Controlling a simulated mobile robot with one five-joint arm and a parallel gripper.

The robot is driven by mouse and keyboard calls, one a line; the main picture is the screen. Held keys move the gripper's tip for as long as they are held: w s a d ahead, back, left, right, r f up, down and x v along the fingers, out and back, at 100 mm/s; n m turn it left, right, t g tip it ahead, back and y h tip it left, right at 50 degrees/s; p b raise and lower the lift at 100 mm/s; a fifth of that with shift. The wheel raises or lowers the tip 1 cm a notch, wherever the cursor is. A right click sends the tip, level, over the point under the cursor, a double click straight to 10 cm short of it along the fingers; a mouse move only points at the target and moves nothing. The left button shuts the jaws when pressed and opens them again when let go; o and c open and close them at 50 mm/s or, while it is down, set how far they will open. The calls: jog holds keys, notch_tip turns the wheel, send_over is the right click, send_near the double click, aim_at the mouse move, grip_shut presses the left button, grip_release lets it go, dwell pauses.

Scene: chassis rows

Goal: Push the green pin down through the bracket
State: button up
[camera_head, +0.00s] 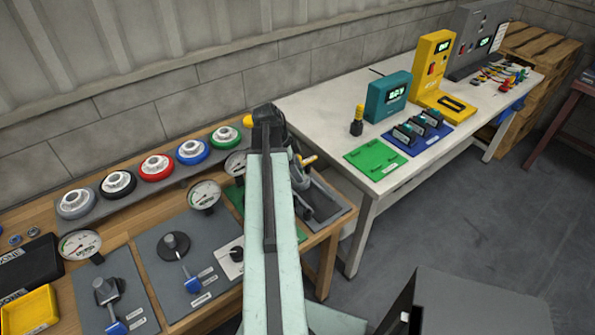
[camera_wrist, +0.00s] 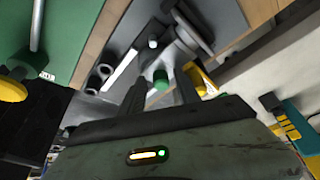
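In the wrist view a short green pin (camera_wrist: 161,79) shows beyond and between my fingertips, with clear gaps on both sides. My gripper (camera_wrist: 160,88) is open and empty, its two dark fingers apart. Grey metal parts (camera_wrist: 188,36) stand around the pin on a dark grey plate; which of them is the bracket I cannot tell. In the head view my arm reaches over the right end of the wooden bench, and the pin is hidden. My fingertips cannot be made out there.
A yellow-ended part (camera_wrist: 197,76) stands close right of the pin. In the head view, gauges (camera_head: 205,195) and a row of coloured round knobs (camera_head: 156,167) lie left of my arm. A white table (camera_head: 310,105) with instruments stands right. Grey floor (camera_head: 460,220) is open there.

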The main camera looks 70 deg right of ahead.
jog(key=p+v, duration=0.7)
jog(key=v, duration=0.1)
jog(key=shift+f, duration=0.1)
